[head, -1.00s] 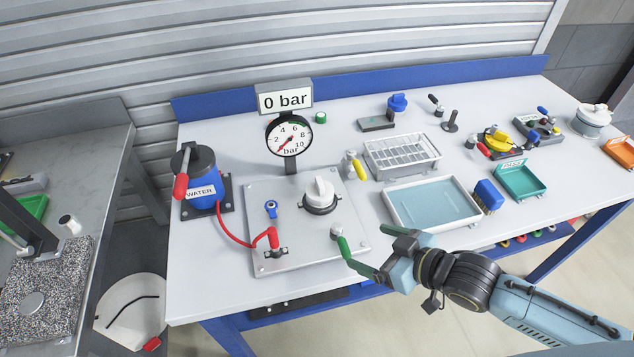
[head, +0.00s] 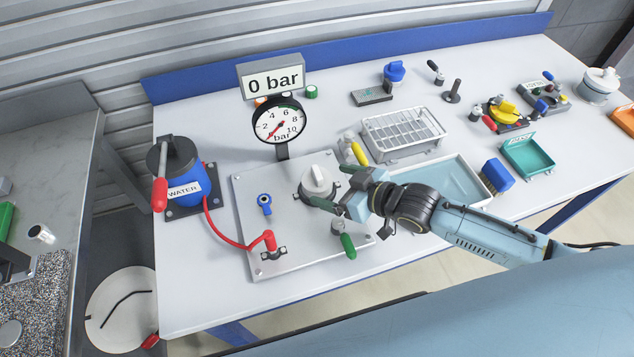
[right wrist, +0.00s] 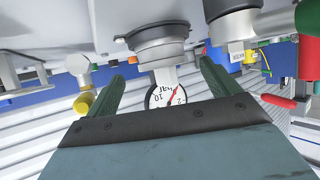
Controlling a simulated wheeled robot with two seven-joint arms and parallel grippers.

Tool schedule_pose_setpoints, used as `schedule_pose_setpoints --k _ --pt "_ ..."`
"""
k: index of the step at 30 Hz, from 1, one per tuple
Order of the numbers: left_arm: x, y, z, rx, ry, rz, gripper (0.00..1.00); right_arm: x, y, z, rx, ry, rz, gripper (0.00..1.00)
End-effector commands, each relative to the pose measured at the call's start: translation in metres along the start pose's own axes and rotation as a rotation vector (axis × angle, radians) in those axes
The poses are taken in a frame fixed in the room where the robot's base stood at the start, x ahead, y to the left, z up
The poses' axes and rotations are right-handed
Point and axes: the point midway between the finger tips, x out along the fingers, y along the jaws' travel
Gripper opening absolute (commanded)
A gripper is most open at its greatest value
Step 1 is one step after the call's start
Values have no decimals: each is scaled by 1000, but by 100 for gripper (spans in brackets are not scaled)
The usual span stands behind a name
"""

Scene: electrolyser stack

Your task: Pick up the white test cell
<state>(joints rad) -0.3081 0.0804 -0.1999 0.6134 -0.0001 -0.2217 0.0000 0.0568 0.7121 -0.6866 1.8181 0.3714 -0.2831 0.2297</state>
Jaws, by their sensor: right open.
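The white test cell (head: 316,180) stands upright in a dark ring on the grey plate (head: 254,225), in the middle of the head view. My right gripper (head: 334,187) is open just to the right of it, with its fingers pointing toward the cell. In the right wrist view the scene appears upside down. There the cell and its dark ring (right wrist: 158,40) show past the two open fingertips (right wrist: 160,72), roughly centred between them. Whether a finger touches the cell I cannot tell. My left gripper is not in view.
A pressure gauge (head: 279,123) under a "0 bar" sign stands behind the plate. A red hose runs from the blue water vessel (head: 186,183) to a red-handled fitting (head: 269,242). A green-handled valve (head: 346,243) stands close in front of my gripper; a yellow-handled one (head: 358,152) stands behind.

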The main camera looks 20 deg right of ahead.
Motion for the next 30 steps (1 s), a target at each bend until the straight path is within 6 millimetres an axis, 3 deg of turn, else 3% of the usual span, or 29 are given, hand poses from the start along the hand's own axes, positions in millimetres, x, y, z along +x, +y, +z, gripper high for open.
schedule_pose_setpoints --k 5,12,20,30 --pt "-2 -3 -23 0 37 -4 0 21 -3 -6 1 3 0 88" --pt "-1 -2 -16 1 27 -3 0 50 -4 -7 -1 2 0 88" --pt "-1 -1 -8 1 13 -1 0 52 -4 -6 0 1 0 88" --pt "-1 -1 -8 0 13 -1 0 52 -4 -6 0 1 0 45"
